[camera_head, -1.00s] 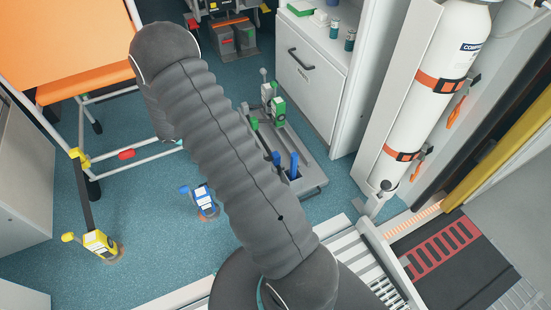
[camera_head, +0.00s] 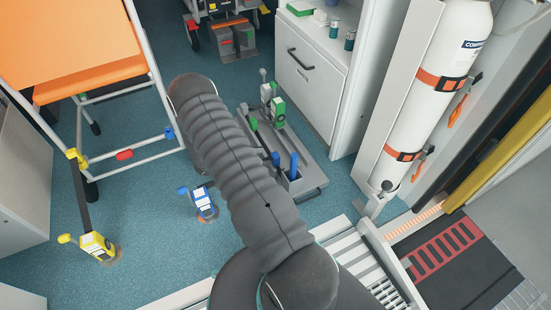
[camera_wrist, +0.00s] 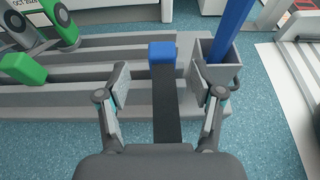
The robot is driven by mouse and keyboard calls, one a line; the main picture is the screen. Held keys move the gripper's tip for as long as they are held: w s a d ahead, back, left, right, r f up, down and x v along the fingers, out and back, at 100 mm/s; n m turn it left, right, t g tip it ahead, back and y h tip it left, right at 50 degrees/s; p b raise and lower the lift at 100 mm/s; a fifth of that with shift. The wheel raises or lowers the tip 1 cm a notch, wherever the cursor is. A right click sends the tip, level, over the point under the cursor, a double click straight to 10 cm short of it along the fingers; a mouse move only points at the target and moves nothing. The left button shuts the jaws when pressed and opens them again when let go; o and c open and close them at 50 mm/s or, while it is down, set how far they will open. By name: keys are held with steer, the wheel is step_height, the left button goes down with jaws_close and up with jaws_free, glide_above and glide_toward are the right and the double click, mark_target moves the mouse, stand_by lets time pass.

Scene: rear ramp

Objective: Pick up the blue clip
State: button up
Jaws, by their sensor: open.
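Several blue things show, and I cannot tell for certain which is the blue clip. A small blue-and-white device (camera_head: 203,203) lies on the floor left of the grey rack, in the head view. A blue block with a black shaft or strap (camera_wrist: 162,53) stands at the rack in the wrist view. A blue bar (camera_wrist: 231,28) stands in a grey holder beside it. My gripper (camera_wrist: 165,85) is open, its fingers either side of the black strap in the picture, holding nothing. In the head view my arm hides the gripper.
The grey rack (camera_head: 312,180) also carries green-and-white devices (camera_head: 278,108). A yellow device (camera_head: 97,246) lies on the floor at the left, near an orange-topped frame (camera_head: 90,40). A white cabinet (camera_head: 305,85) and a gas cylinder (camera_head: 440,90) stand right. Blue floor is open between.

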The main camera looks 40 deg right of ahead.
mark_target(272, 156)
steer(key=shift+x, duration=3.25)
steer(key=shift+a+f, duration=0.1)
steer(key=shift+f, duration=0.05)
steer(key=shift+c, duration=0.3)
jaws_close()
